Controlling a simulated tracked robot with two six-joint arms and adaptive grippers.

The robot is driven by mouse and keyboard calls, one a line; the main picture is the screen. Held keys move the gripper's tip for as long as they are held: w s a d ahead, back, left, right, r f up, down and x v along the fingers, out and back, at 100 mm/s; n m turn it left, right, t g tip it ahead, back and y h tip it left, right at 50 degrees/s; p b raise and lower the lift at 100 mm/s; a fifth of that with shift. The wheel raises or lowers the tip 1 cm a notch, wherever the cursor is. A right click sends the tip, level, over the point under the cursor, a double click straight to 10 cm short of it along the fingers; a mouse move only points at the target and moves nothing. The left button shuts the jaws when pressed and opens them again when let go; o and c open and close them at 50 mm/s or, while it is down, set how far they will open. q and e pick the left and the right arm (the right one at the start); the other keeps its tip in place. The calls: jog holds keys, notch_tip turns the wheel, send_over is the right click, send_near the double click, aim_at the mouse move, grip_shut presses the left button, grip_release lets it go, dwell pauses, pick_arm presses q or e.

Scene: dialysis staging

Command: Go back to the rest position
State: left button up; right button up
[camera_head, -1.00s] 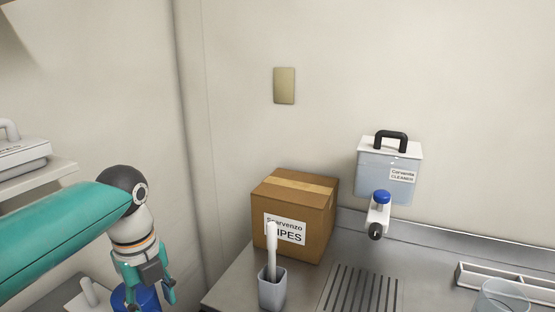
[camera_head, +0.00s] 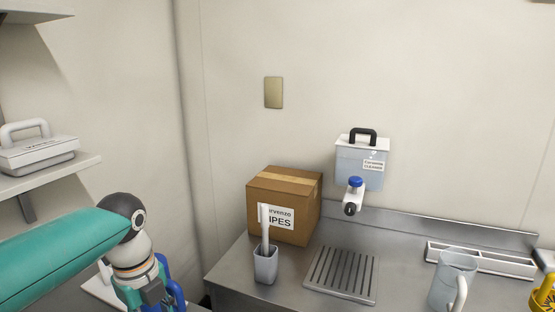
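My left arm comes in from the left, and my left gripper (camera_head: 158,302) is low in the picture, cut off by the bottom edge. Its fingertips are out of frame, so I cannot tell whether it is open or shut. A blue object (camera_head: 177,292), only partly visible, shows right by the gripper; I cannot tell whether they touch. My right gripper is not in view.
The steel counter (camera_head: 225,280) holds a cardboard wipes box (camera_head: 285,205), a grey cup (camera_head: 265,267) with a white brush, a drain grille (camera_head: 341,274), a clear jug (camera_head: 452,280) and a narrow tray (camera_head: 480,258). A cleaner dispenser (camera_head: 360,165) hangs on the wall. A shelf (camera_head: 60,176) stands left.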

pick_arm(q)
jog(key=s+d+f+n+h+p, duration=0.1)
jog(key=d+f+n, duration=0.3)
jog(key=f, duration=0.7)
jog(key=d+f+n+h+p, duration=0.1)
jog(key=d+f+n+p, duration=0.15)
jog(key=f+n, duration=0.6)
jog(key=s+d+f+n+h+p, duration=0.1)
jog(key=s+d+f+n, duration=0.2)
jog(key=s+f+n, duration=1.1)
jog(key=shift+s+d+f+h+p, duration=0.25)
jog(key=shift+s+f, duration=0.3)
jog(key=shift+s, duration=0.4)
